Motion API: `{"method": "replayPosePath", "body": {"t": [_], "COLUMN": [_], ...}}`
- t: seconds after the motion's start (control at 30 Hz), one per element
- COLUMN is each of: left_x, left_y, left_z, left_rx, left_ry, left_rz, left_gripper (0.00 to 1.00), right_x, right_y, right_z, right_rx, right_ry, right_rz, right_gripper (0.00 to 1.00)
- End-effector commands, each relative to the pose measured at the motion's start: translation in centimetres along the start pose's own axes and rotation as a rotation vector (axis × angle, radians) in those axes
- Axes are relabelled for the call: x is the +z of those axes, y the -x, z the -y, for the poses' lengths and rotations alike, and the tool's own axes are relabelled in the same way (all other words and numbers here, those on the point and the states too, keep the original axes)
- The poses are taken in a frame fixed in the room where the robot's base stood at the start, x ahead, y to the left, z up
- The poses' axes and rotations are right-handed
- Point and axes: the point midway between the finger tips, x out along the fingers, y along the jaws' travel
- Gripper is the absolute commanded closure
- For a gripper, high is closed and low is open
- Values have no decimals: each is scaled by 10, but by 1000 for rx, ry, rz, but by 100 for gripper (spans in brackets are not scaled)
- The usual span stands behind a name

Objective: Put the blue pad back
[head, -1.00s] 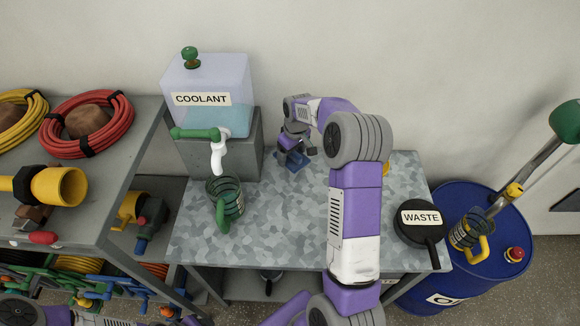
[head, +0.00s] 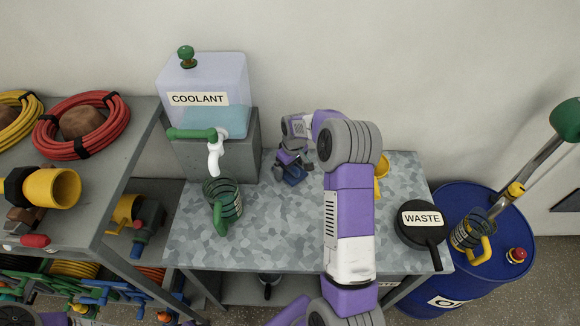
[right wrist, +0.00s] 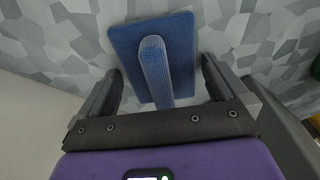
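The blue pad (head: 293,178) is at the back of the speckled table (head: 270,235), right of the coolant stand. The right wrist view shows it as a flat blue rectangle (right wrist: 119,42) with a raised ridge-like handle (right wrist: 155,65). My right gripper (head: 291,163) is over the pad; the gripper also shows in the right wrist view (right wrist: 163,88). Its fingers are apart, one on each side of the handle, with a visible gap on both sides. In the head view the gripper hides part of the pad. My left gripper is out of view.
A coolant tank (head: 203,90) with a tap stands at the back left, a green-handled mug (head: 225,203) in front. A yellow item (head: 381,170) is partly hidden behind my right arm. A black waste lid or pan (head: 420,224) sits at the right edge.

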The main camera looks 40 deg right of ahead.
Motion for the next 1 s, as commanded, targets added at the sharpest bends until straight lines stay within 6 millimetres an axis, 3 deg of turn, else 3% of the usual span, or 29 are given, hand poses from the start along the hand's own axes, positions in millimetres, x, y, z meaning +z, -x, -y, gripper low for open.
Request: {"method": "replayPosePath", "body": {"t": [0.2, 0.33, 0.73, 1.0], "left_x": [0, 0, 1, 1], "left_y": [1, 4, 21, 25], "left_z": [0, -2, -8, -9], "left_rx": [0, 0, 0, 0], "left_ry": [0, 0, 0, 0], "left_rz": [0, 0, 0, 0], "left_gripper": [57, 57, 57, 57], "right_x": [0, -1, -1, -1], "right_y": [2, 13, 96, 123], "right_z": [0, 0, 0, 0], "right_rx": [0, 1, 2, 0], "right_ry": [0, 0, 0, 1], "right_rz": [0, -2, -3, 0], "right_gripper": [0, 0, 0, 0]}}
